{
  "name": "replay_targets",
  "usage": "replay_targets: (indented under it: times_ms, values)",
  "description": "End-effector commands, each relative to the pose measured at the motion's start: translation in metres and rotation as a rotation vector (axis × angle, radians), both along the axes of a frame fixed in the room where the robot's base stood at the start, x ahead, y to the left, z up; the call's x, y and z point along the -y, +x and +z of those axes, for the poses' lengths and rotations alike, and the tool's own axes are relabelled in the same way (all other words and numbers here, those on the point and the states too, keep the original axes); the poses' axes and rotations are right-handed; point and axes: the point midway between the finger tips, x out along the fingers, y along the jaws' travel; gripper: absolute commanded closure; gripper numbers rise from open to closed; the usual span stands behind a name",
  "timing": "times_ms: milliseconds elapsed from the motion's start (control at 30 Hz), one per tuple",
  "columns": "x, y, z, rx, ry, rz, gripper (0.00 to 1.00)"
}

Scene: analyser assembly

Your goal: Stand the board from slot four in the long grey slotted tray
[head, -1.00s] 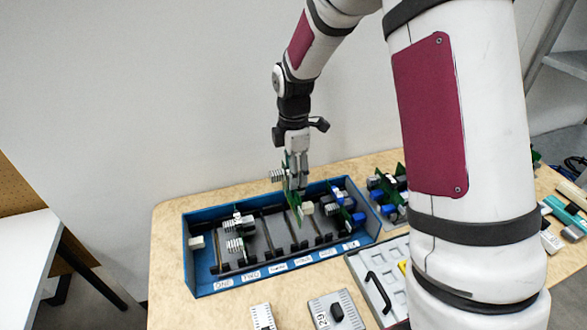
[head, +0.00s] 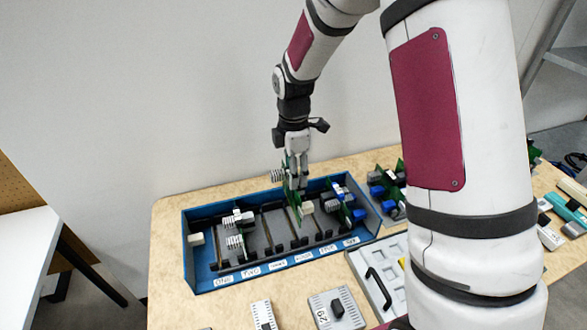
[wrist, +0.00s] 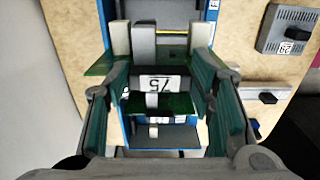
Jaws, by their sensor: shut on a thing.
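My gripper (head: 297,178) points down over the blue rack (head: 187,258), shut on a green board (head: 293,195) with pale grey blocks on it. The board is upright, its lower end around the fourth position from the left; I cannot tell whether it is still seated in the slot or just clear of it. A long grey slotted tray cannot be made out with certainty; my arm hides part of the table.
Other boards stand in the rack, at its left (head: 235,240) and right (head: 345,205). More green boards with blue parts (head: 390,185) stand right of the rack, partly behind my arm. A pale panel with a black handle (head: 378,287) and a grey block (head: 331,308) lie in front.

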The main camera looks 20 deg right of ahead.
Motion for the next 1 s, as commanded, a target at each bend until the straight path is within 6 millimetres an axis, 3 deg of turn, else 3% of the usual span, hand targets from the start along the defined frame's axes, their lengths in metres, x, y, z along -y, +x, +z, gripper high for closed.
replay_targets:
  times_ms: [1000]
  values:
    - [0.0, 0.0, -0.014, 0.0, 0.0, 0.0, 0.8]
